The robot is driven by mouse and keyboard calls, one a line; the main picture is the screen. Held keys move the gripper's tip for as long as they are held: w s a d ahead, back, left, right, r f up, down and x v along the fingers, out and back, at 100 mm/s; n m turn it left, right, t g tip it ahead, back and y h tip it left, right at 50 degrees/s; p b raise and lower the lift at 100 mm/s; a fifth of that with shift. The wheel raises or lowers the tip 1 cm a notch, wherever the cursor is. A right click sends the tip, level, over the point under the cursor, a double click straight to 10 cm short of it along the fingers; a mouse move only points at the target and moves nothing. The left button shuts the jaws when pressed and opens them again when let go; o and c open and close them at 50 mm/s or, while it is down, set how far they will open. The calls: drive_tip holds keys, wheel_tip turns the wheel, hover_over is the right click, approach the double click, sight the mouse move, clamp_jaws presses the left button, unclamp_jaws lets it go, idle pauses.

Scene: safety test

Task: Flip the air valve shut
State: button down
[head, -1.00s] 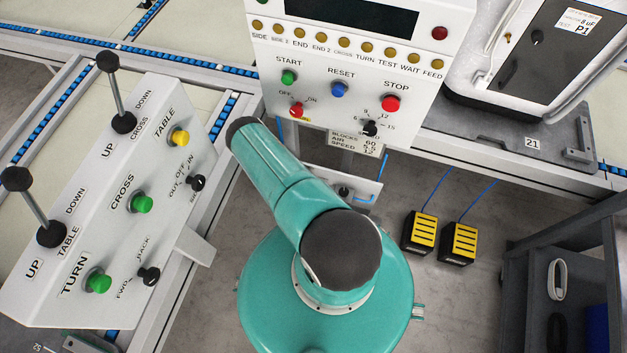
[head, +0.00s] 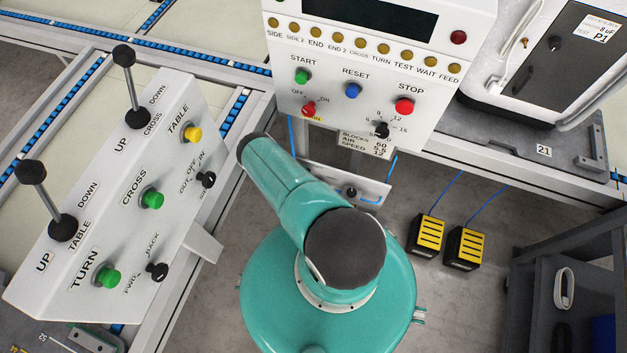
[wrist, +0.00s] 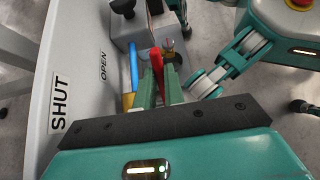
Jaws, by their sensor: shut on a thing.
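In the wrist view, my gripper (wrist: 160,82) has two green fingers closed around a narrow red handle (wrist: 156,58), which looks like the air valve's lever. The red handle stands out past the fingertips. A blue tube (wrist: 133,62) and a brass fitting (wrist: 128,101) are just left of the fingers. The valve body is mostly hidden behind the fingers. A pale panel beside it carries a SHUT label (wrist: 59,104) and an OPEN label (wrist: 103,66). The gripper and the valve do not show in the head view.
In the head view, a control box with levers (head: 100,240) stands at left and a button panel (head: 330,100) at the back. Yellow-black pedals (head: 427,234) sit on the floor at right, beside a dark shelf (head: 530,270). A grey box (wrist: 140,28) is near the valve.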

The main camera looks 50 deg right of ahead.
drive_tip(key=shift+w+a, duration=0.2)
drive_tip(key=c, duration=1.5)
unclamp_jaws()
drive_tip(key=shift+s+d, duration=0.1)
drive_tip(key=shift+s+d, duration=0.1)
drive_tip(key=shift+s+t, duration=0.1)
drive_tip(key=shift+t, duration=0.4)
drive_tip(key=shift+s+d+f+t+y, duration=0.1)
drive_tip(key=shift+s+d+t+y, duration=0.1)
drive_tip(key=shift+s+t+y, duration=0.2)
drive_tip(key=shift+s+d+f+t, duration=0.15)
drive_tip(key=shift+s+d+t, duration=0.05)
drive_tip(key=shift+t, duration=0.3)
drive_tip(key=shift+y, duration=0.3)
